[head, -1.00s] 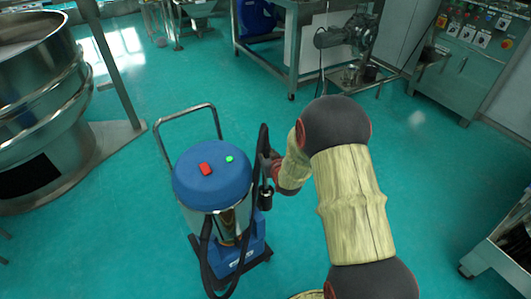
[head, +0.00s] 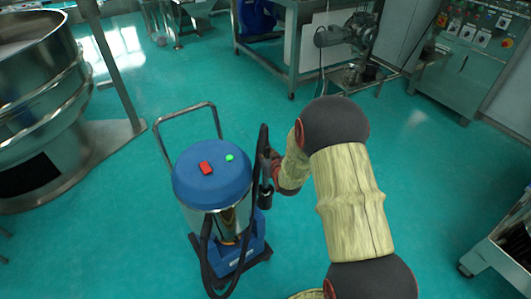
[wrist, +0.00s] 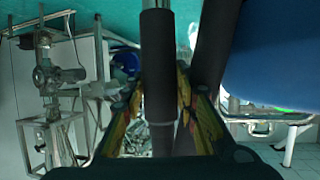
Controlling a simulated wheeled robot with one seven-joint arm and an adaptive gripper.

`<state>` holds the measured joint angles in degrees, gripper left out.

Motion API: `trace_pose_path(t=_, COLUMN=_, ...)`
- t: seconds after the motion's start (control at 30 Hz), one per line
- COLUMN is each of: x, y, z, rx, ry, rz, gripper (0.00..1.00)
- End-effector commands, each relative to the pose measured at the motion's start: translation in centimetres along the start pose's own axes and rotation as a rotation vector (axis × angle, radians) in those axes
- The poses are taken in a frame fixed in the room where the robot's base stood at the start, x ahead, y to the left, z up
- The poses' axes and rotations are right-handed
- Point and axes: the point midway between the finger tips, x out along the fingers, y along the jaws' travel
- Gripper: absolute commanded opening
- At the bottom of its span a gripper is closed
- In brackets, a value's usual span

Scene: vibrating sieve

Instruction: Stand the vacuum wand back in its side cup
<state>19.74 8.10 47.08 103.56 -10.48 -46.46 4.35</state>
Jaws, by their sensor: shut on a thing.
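The vacuum wand is a dark tube standing roughly upright at the right side of the blue and steel vacuum (head: 212,180). In the wrist view the wand (wrist: 157,65) runs between the two fingers of my gripper (wrist: 160,110), which is shut on it. In the head view my gripper (head: 268,165) is beside the vacuum's blue lid, partly hidden by my wrist. A small dark cup-like part (head: 265,198) is at the wand's lower end. I cannot tell whether the wand's foot is seated in it.
A black hose (head: 205,250) loops down the vacuum's front. A push handle (head: 187,112) rises behind the lid. A large round steel sieve (head: 40,90) stands at left, a steel bench (head: 290,50) at the back. The green floor (head: 390,140) right of my arm is clear.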

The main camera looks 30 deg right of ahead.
Motion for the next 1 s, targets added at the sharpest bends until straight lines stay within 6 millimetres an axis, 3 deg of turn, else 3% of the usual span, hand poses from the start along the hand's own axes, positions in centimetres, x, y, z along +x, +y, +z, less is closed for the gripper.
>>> trace_pose_path(t=0.27, x=0.02, y=0.01, z=-0.13, rx=0.000, ry=0.002, rz=0.000, gripper=0.04)
trace_pose_path(t=0.3, x=0.02, y=0.01, z=-0.12, rx=0.000, ry=0.002, rz=0.000, gripper=0.30)
trace_pose_path(t=0.67, x=0.00, y=0.00, z=-0.02, rx=0.000, ry=0.001, rz=0.000, gripper=0.51)
trace_pose_path(t=1.0, x=-0.17, y=0.00, z=0.11, rx=0.000, ry=-0.002, rz=0.000, gripper=0.51)
